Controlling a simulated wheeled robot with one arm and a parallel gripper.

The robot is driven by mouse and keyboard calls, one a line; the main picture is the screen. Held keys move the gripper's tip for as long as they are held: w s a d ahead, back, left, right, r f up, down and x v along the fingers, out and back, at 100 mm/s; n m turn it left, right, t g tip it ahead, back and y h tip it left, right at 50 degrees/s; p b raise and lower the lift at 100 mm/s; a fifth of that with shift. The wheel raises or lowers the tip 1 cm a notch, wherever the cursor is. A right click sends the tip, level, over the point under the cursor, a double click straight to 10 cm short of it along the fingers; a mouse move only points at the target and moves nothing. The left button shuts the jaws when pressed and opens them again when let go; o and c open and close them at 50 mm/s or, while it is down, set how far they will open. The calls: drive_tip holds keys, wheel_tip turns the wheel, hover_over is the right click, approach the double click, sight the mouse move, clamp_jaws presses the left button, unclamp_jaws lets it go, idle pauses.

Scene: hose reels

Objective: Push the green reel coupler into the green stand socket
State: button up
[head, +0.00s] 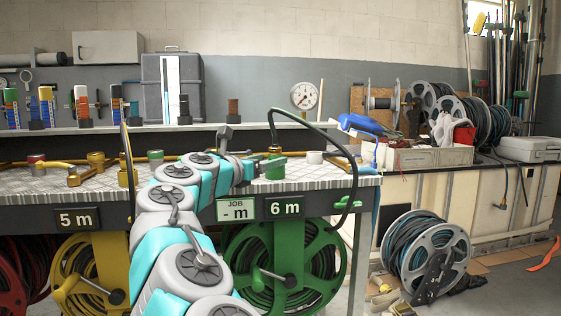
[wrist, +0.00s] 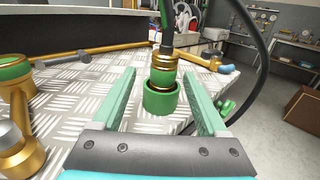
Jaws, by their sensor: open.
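The green reel coupler (wrist: 163,68), a brass fitting on a dark hose, stands upright at the mouth of the green stand socket (wrist: 160,101). Its lower brass end meets the socket's rim; how deep it sits I cannot tell. My gripper (wrist: 160,80) is open, with one jaw left and one jaw right of the coupler and socket, apart from both. In the head view my gripper (head: 248,168) is just left of the socket.
The green reel (head: 284,262) hangs under the bench by the 6 m sign (head: 286,206). Its hose (head: 335,140) arches over to the right. Brass pipework with another green-ringed fitting (wrist: 14,72) lies left in the wrist view. The checker-plate top (wrist: 70,110) has bare patches.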

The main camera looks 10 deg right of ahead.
drive_tip(key=shift+x, duration=3.05)
drive_tip(key=shift+s+d, duration=0.15)
clamp_jaws()
